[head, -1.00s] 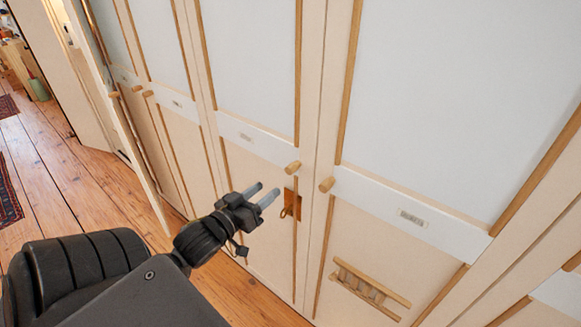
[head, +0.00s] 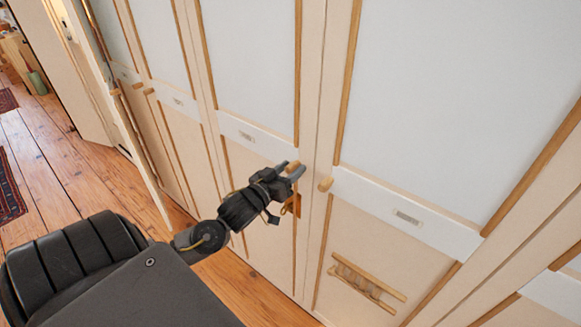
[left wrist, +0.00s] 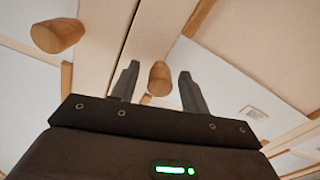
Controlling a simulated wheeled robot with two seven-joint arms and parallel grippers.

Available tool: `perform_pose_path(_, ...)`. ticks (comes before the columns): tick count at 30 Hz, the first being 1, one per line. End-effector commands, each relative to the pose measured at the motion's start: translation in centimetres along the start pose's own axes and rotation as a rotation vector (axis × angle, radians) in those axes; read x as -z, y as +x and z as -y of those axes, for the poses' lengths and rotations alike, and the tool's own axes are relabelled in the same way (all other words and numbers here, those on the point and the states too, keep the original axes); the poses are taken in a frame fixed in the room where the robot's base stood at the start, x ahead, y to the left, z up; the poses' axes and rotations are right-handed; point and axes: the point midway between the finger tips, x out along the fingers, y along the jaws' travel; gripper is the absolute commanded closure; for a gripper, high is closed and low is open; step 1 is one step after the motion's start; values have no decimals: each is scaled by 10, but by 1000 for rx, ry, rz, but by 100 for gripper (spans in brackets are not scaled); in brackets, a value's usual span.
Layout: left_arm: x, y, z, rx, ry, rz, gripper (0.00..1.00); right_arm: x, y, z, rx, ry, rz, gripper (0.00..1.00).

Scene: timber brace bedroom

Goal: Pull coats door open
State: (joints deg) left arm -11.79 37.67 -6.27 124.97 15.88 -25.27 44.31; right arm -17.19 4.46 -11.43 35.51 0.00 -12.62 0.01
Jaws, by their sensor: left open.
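A row of cream wardrobe doors with pale panels and wooden trim fills the head view; their small label plates are too small to read, so I cannot tell which says coats. My left gripper (head: 290,171) is open at the round wooden knob (head: 293,166) of the middle door (head: 250,100), which looks shut. In the left wrist view this knob (left wrist: 160,78) sits between the two open fingers (left wrist: 158,85), with gaps on both sides. My right gripper is not in view.
A second knob (head: 326,184) is close by on the door to the right; it also shows in the left wrist view (left wrist: 58,36). A door at the left (head: 130,120) stands ajar over wooden floor.

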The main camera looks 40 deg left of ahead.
Motion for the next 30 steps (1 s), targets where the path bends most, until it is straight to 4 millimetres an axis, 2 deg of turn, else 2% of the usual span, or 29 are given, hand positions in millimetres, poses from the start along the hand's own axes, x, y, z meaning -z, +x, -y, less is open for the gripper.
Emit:
perform_pose_path(9, -1, 2, 0, 0, 0, 1, 56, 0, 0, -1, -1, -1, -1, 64)
perform_pose_path(19, 0, 2, 0, -1, 0, 0, 99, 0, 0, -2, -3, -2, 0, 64)
perform_pose_path(30, -1, 0, -5, -33, 1, 9, 100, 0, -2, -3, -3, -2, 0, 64)
